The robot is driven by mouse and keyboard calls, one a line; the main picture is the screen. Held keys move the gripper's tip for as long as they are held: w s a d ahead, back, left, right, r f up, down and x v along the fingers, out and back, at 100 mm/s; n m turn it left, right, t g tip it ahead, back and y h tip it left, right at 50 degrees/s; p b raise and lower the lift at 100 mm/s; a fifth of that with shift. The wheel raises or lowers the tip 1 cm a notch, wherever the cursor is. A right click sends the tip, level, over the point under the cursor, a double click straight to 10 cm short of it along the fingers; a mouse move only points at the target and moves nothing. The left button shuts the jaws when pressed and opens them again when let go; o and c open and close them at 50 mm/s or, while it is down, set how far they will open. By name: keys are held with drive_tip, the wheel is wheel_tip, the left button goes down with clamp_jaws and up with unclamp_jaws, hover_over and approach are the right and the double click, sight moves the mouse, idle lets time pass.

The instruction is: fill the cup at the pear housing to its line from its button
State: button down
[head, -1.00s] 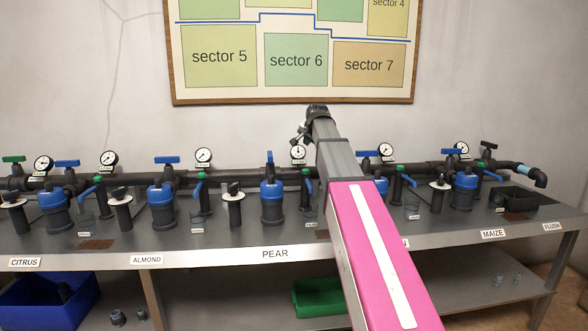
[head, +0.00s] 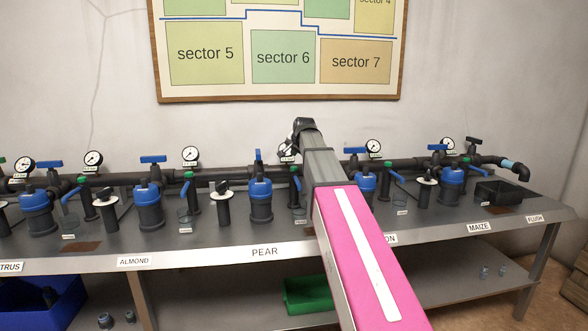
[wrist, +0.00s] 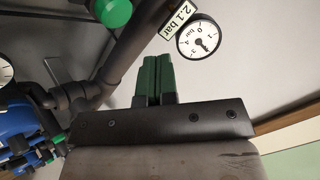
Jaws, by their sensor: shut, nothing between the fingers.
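The pear housing (head: 261,203), a black body with a blue cap, stands upright on the bench above the PEAR label (head: 264,252). A small clear cup (head: 299,213) stands to its right, partly behind my arm; its line and water level are too small to tell. A green-topped post (head: 294,184) rises behind that cup; I cannot tell whether its top is the button. My gripper is hidden beyond the arm's end in the head view. In the wrist view my gripper (wrist: 155,78) shows its green fingers together and empty, near a dark pipe and a green knob (wrist: 115,12).
A gauge (wrist: 198,37) tagged 2.1 bar is right of the fingers. A black pipe (head: 225,175) with valves runs along the wall. Neighbouring almond (head: 148,210) and maize-side (head: 452,187) housings crowd the bench. A green bin (head: 308,294) is on the lower shelf.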

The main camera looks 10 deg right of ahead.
sight(295, 167)
drive_tip(key=shift+f, duration=1.55)
drive_tip(key=shift+f, duration=0.15)
idle(0.8)
drive_tip(key=shift+f, duration=0.3)
drive_tip(key=shift+f, duration=0.55)
idle(1.1)
drive_tip(key=shift+r, duration=1)
drive_tip(key=shift+r, duration=2.5)
